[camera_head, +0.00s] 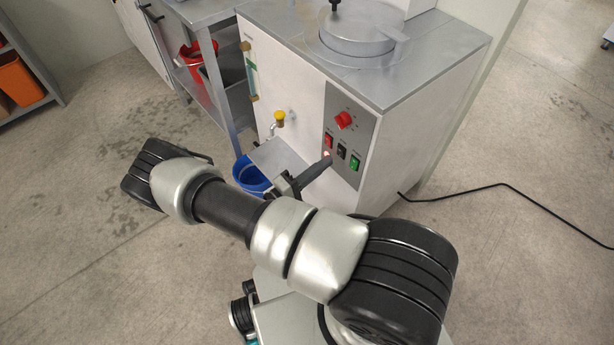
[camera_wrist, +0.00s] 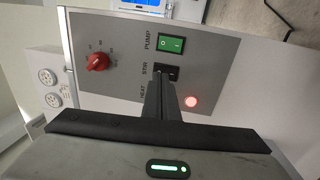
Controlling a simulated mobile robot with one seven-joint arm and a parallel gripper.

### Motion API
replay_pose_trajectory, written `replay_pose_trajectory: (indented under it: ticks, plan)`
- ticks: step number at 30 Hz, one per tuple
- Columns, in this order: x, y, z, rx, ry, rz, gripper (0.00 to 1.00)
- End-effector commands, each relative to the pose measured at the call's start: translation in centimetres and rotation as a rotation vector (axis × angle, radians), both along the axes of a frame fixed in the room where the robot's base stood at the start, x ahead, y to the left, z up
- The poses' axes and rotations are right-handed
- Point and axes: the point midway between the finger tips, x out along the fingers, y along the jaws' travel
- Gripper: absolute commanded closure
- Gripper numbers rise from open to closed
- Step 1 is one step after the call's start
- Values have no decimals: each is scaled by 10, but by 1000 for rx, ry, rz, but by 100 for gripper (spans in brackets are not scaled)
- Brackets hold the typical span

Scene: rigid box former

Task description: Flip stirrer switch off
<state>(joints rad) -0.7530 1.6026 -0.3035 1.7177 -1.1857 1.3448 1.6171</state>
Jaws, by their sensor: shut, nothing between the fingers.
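The stirrer switch (camera_head: 341,152) is a small black rocker on the grey control panel (camera_head: 358,118), between a red and a green switch. In the wrist view the black switch (camera_wrist: 172,72) sits by the label STIR, partly hidden by my fingertips. My gripper (camera_head: 328,158) is shut and empty, its tips just in front of the panel near the black switch. In the wrist view the gripper tips (camera_wrist: 160,80) overlap the switch's lower edge. I cannot tell whether they touch it or which way the rocker is tilted.
A red knob (camera_head: 344,120) is above. A yellow-handled tap (camera_head: 279,118) and blue bucket (camera_head: 248,176) are to the left. A black cable (camera_head: 480,188) crosses the floor.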

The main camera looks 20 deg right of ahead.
Motion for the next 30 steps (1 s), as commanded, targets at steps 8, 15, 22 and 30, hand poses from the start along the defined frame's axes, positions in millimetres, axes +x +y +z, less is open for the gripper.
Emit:
replay_pose_trajectory:
  ticks: [8,15,22,30]
  plan:
    - [11,-29,4,0,-1,-1,100]
    - [12,-31,4,0,-1,0,100]
    - [14,-36,9,-2,0,2,100]
    - [16,-44,13,65,22,-1,100]
